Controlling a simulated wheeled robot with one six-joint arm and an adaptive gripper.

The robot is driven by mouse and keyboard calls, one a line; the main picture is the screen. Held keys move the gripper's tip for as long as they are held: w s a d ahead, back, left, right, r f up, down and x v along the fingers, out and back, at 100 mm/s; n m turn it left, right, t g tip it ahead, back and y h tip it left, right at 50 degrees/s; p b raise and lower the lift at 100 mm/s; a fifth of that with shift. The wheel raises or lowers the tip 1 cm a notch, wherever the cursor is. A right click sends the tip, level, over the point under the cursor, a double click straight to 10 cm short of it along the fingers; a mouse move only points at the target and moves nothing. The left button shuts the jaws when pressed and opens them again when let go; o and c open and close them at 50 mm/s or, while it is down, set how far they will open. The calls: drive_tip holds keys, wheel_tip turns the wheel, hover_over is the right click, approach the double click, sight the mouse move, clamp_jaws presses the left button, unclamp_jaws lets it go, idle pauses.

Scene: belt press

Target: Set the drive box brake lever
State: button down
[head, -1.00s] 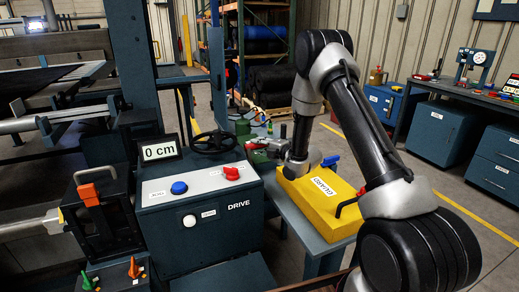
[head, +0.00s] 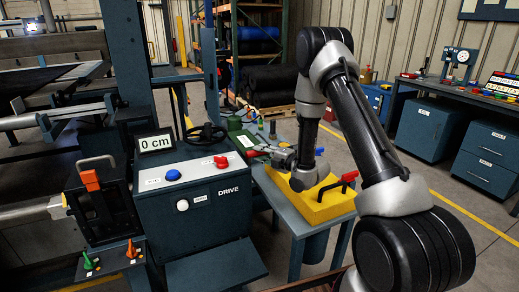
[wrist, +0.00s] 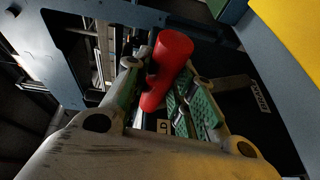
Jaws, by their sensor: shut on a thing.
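The drive box (head: 207,206) stands in the middle of the head view, with a sloped top panel. My gripper (head: 262,150) is at the right side of the box, low beside its top edge. In the wrist view my gripper (wrist: 160,98) has its green-padded fingers closed around a red cylindrical grip (wrist: 172,52), which I take to be the brake lever. A dark plate with a white label (wrist: 262,96) lies behind it.
The box's top carries a blue button (head: 173,175), a red knob (head: 221,162) and a handwheel (head: 207,137). A yellow guard (head: 322,208) lies on a bench right of the box, under my arm. Open floor lies farther right.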

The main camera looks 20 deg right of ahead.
drive_tip(key=shift+s+d+f, duration=0.1)
drive_tip(key=shift+s+f, duration=0.55)
drive_tip(key=shift+s, duration=0.05)
drive_tip(key=c, duration=1.2)
unclamp_jaws()
drive_tip(key=shift+w, duration=0.2)
drive_tip(key=shift+r, duration=0.1)
drive_tip(key=v, duration=1.2)
drive_tip(key=shift+r, duration=0.1)
